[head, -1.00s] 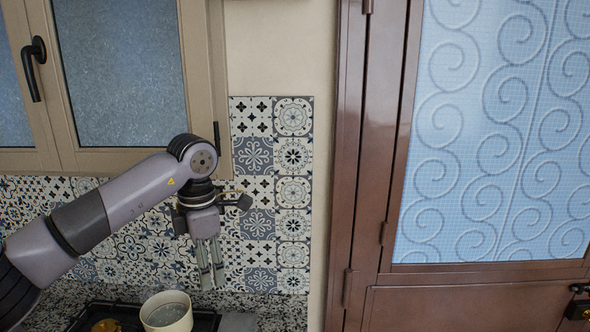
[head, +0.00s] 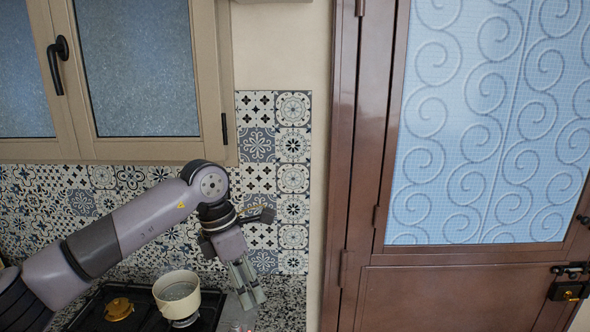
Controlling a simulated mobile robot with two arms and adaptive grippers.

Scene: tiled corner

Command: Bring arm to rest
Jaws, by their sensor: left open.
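My left arm comes in from the left, bent at the elbow, in front of the tiled wall. My left gripper (head: 247,287) points down and slightly right, its fingers above the speckled counter, to the right of a cream pot (head: 177,293). It is open and holds nothing that I can see. My right gripper is not in view.
The pot stands on a black stove (head: 146,318) with a brass burner cap (head: 119,308). A speckled counter (head: 285,297) runs to the right. Behind are a patterned tile wall (head: 293,181) and a window (head: 135,70). A brown door (head: 455,290) with a latch (head: 570,290) fills the right.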

